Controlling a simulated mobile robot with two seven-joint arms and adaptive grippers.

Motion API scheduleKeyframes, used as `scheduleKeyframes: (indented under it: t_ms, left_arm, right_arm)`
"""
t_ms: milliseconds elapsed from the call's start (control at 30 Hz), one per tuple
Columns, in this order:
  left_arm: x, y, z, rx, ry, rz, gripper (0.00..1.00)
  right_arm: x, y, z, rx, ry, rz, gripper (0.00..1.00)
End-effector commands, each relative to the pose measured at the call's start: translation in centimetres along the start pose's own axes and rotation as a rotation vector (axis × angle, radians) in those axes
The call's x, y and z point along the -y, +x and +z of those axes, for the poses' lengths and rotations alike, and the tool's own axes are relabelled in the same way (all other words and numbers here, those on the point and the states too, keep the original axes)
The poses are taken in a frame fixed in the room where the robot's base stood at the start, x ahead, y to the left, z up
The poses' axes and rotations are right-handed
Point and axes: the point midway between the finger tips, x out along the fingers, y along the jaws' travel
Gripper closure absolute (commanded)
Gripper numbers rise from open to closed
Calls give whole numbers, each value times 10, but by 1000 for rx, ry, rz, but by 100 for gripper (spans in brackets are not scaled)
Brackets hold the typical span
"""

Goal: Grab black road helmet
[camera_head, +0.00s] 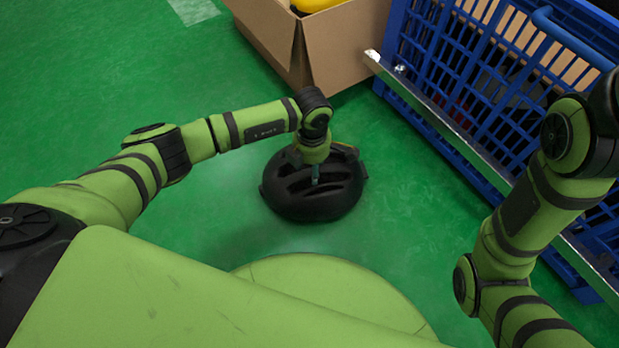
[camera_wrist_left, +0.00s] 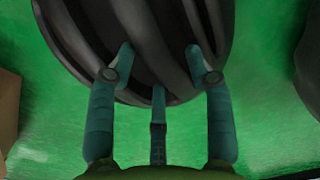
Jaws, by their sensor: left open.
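The black road helmet (camera_head: 310,203) lies on the green floor in front of my base, its vented shell facing up. My left gripper (camera_head: 315,178) is right above it, pointing down, and covers part of its top. In the left wrist view the helmet (camera_wrist_left: 150,35) fills the upper middle. The open fingers of the left gripper (camera_wrist_left: 158,68) spread in front of its ribbed shell, with nothing held between them. I cannot tell whether the fingertips touch the shell. My right arm shows at the right of the head view, but its gripper is not in view.
A cardboard box (camera_head: 345,50) with something yellow (camera_head: 316,4) inside stands behind the helmet. A blue crate (camera_head: 440,60) with a metal rail (camera_head: 450,130) along its side stands at the right. The green floor (camera_head: 90,80) is clear at the left.

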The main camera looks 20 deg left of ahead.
Motion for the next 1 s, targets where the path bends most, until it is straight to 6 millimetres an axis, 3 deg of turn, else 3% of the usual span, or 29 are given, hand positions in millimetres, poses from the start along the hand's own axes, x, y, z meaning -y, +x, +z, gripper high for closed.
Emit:
scheduleKeyframes:
  t_ms: [200, 333, 733, 1000]
  left_arm:
    - [0, 0, 0, 1, 0, 0, 48]
    - [0, 0, 0, 2, 0, 0, 100]
    - [0, -4, 1, 4, 0, 0, 100]
    - [-1, -23, 1, 4, 0, 1, 100]
  right_arm:
    - [0, 1, 0, -1, 0, 0, 100]
    - [0, 1, 0, -1, 0, 0, 100]
    - [0, 3, 0, -2, 1, -1, 100]
    - [-4, 2, 9, 25, 3, 10, 100]
